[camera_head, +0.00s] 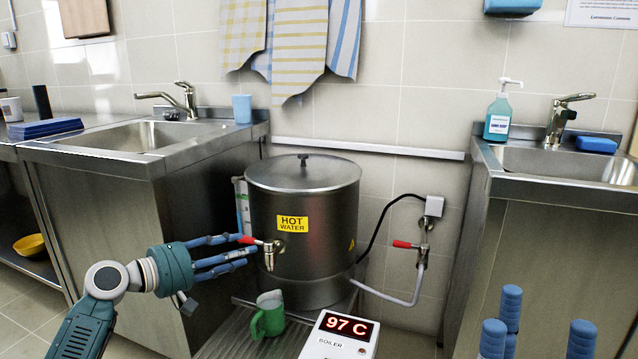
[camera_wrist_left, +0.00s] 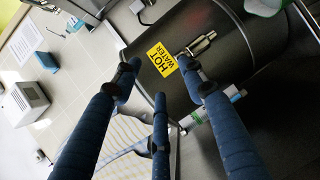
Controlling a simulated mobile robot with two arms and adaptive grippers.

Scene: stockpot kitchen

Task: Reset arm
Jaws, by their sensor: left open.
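My left gripper (camera_head: 237,253) is open. Its blue fingers reach toward the tap (camera_head: 270,252) of the steel hot water boiler (camera_head: 305,200). The fingertips are close to the red tap lever (camera_head: 248,240); I cannot tell whether they touch it. In the left wrist view the open fingers (camera_wrist_left: 162,85) stand in front of the boiler, with its yellow label (camera_wrist_left: 161,60) and the tap (camera_wrist_left: 201,44) near their tips. My right gripper (camera_head: 537,320) shows as three blue fingers at the bottom right. They are apart, with nothing seen between them; its palm is out of frame.
A green jug (camera_head: 268,316) stands below the tap. A display box (camera_head: 340,337) reads 97 C. A red-handled valve (camera_head: 408,245) and hose are right of the boiler. Sink units stand at left (camera_head: 110,170) and right (camera_head: 560,200). The right sink bears a soap bottle (camera_head: 498,118).

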